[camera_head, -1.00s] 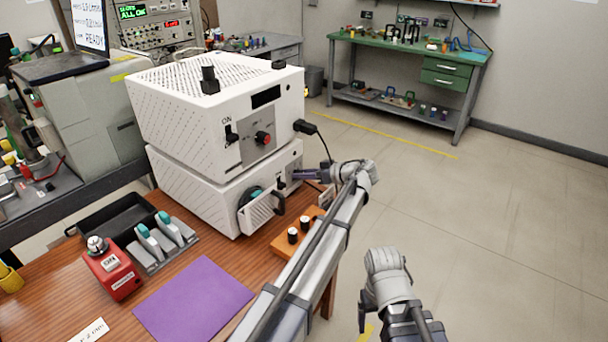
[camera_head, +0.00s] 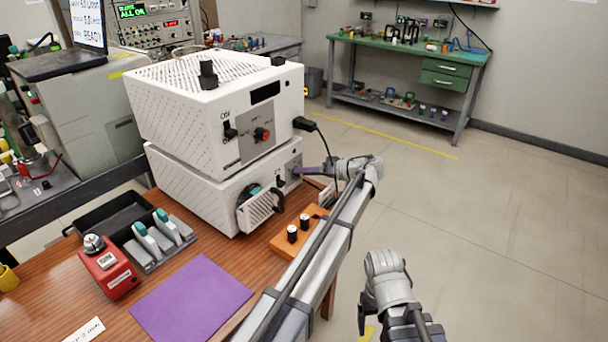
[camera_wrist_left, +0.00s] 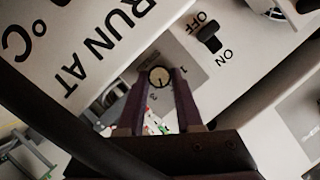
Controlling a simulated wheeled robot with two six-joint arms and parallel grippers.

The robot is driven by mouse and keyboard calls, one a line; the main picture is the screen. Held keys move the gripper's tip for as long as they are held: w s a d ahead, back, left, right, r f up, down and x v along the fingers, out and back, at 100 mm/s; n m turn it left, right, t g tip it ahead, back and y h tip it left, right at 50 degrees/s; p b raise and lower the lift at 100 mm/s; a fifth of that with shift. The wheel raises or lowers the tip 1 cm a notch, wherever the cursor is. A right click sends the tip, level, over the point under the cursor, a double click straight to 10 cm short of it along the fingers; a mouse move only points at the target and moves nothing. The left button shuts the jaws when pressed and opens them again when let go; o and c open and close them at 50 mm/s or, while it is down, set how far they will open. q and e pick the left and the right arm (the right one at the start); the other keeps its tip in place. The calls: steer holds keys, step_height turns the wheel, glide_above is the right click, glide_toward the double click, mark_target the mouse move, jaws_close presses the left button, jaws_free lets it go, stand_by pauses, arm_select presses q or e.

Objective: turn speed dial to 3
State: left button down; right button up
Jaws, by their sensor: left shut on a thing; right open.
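The speed dial (camera_wrist_left: 158,77) is a small round knob with a pale face and a dark pointer line, on a grey panel marked with digits. It sits between the purple fingertips of my left gripper (camera_wrist_left: 157,78), which is shut on it. The pointer runs down the picture, toward the printed 3. In the head view, my left gripper (camera_head: 305,170) is at the front of the lower white unit (camera_head: 205,190), and the dial is hard to make out there. My right gripper (camera_head: 364,316) is open and empty, off to the right of the table.
A black on/off switch (camera_wrist_left: 209,38) is close by the dial. The upper white unit (camera_head: 170,95) has a red knob (camera_head: 263,134) and a cable plug (camera_head: 304,124). An orange block with black knobs (camera_head: 283,243) stands below my left arm. The floor at right is clear.

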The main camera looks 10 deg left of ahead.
arm_select(q)
steer(key=shift+m+g+y, duration=0.3)
steer(key=shift+m, duration=0.2)
steer(key=c, duration=0.6)
jaws_free()
steer(key=p+v, duration=0.1)
steer(key=v, duration=0.6)
steer(key=shift+d+r+p, duration=0.1)
steer(key=shift+d+p, duration=0.25)
steer(key=shift+d, duration=0.05)
